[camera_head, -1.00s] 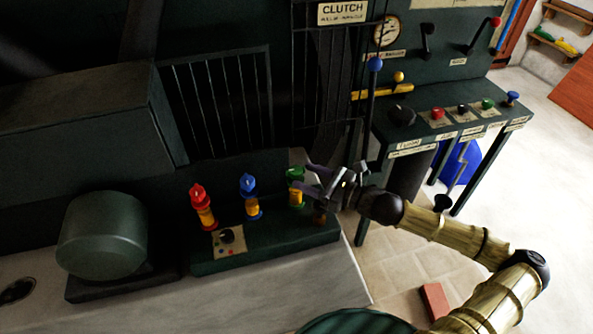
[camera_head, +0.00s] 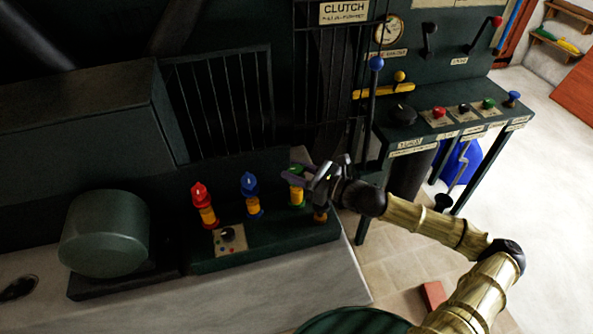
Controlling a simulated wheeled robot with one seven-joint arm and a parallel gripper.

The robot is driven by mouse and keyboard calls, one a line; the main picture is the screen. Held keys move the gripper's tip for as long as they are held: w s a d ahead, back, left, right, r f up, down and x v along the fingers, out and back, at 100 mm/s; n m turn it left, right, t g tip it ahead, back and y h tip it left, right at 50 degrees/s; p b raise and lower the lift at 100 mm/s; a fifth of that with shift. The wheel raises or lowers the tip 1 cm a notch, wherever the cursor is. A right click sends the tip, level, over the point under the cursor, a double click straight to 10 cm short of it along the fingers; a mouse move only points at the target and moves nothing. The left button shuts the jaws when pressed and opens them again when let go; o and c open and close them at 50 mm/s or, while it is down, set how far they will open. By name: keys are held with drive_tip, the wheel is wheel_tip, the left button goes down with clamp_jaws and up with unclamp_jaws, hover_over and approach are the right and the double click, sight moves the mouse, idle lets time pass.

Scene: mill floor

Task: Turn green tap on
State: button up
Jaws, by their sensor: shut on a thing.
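The handle's exact angle is hidden by the fingers. The red tap (camera_head: 203,205) and the blue tap (camera_head: 251,196) stand to the left, clear of my gripper.
The dark green block (camera_head: 275,239) carries a dial plate (camera_head: 230,239) in front of the taps. A green drum (camera_head: 104,234) stands at left. Barred guards (camera_head: 218,105) rise behind. A control desk (camera_head: 435,125) with coloured buttons stands at right, beside a blue-knobbed lever (camera_head: 375,64).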

drive_tip(key=shift+n+g+y, duration=0.3)
drive_tip(key=shift+n+g, duration=0.2)
drive_tip(key=shift+g, duration=0.2)
drive_tip(key=shift+w+n+g+y+p, duration=0.1)
drive_tip(key=shift+n+g+y+p, duration=0.65)
drive_tip(key=shift+n+g, duration=0.9)
drive_tip(key=n+g, duration=0.1)
drive_tip(key=g, duration=0.2)
drive_tip(key=n+g, duration=0.2)
drive_tip(key=g, duration=0.2)
drive_tip(key=shift+p, duration=0.35)
drive_tip(key=n+g+h, duration=0.1)
drive_tip(key=n+g, duration=0.1)
drive_tip(key=g, duration=0.1)
drive_tip(key=n+g+h+b, duration=0.1)
drive_tip(key=n+g+h, duration=0.1)
drive_tip(key=n+g, duration=0.1)
drive_tip(key=shift+a+f+g, duration=0.1)
drive_tip(key=shift+g, duration=0.35)
drive_tip(key=shift+n+g+h+b, duration=1)
drive_tip(key=shift+n+g+h, duration=1.05)
drive_tip(key=shift+g, duration=0.25)
drive_tip(key=o, duration=0.9)
drive_tip(key=shift+o, duration=0.2)
